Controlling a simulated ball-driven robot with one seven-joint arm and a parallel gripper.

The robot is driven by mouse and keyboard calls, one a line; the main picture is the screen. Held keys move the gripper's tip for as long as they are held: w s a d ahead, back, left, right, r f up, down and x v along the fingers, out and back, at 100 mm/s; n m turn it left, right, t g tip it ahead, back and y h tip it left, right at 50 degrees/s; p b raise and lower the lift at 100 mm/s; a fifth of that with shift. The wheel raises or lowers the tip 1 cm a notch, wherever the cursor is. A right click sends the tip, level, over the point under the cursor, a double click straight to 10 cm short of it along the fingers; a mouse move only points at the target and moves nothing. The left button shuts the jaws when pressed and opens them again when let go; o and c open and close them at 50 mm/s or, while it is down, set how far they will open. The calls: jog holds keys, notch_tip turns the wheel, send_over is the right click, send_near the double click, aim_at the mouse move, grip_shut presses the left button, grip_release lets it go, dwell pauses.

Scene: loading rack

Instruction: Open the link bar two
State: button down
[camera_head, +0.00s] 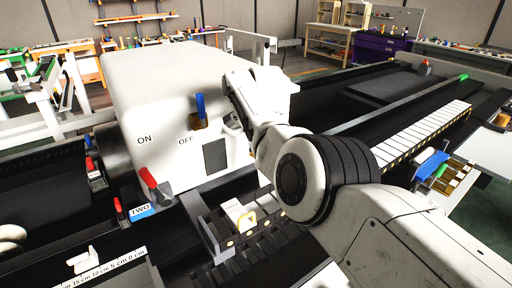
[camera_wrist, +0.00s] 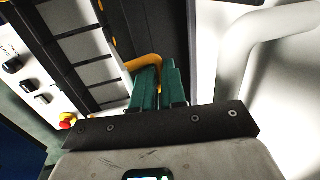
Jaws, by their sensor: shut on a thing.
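In the wrist view my gripper (camera_wrist: 159,70) has two green fingers close together, shut on a curved yellow bar (camera_wrist: 142,62) whose end goes in between them.
A large white housing (camera_head: 170,85) marked ON and OFF carries a blue-tipped lever (camera_head: 201,106). A white-stepped dark rail (camera_head: 425,133) runs at the right. The wrist view shows a thick white pipe (camera_wrist: 235,60) close on the right and a red-and-yellow button (camera_wrist: 67,121) on the left.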

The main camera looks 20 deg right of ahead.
jog(key=shift+w+d+r, duration=0.1)
jog(key=shift+w+r, duration=0.1)
jog(key=shift+r, duration=0.1)
jog(key=c, duration=1.5)
grip_release()
jog(key=shift+w, duration=0.1)
jog(key=shift+r, duration=0.15)
jog(key=r, duration=0.3)
jog(key=s+r+b, duration=0.1)
jog(key=r, duration=0.2)
jog(key=s+r, duration=0.1)
jog(key=r, duration=0.3)
jog(key=shift+s+d, duration=0.1)
jog(key=shift+d, duration=0.1)
jog(key=shift+f, duration=0.1)
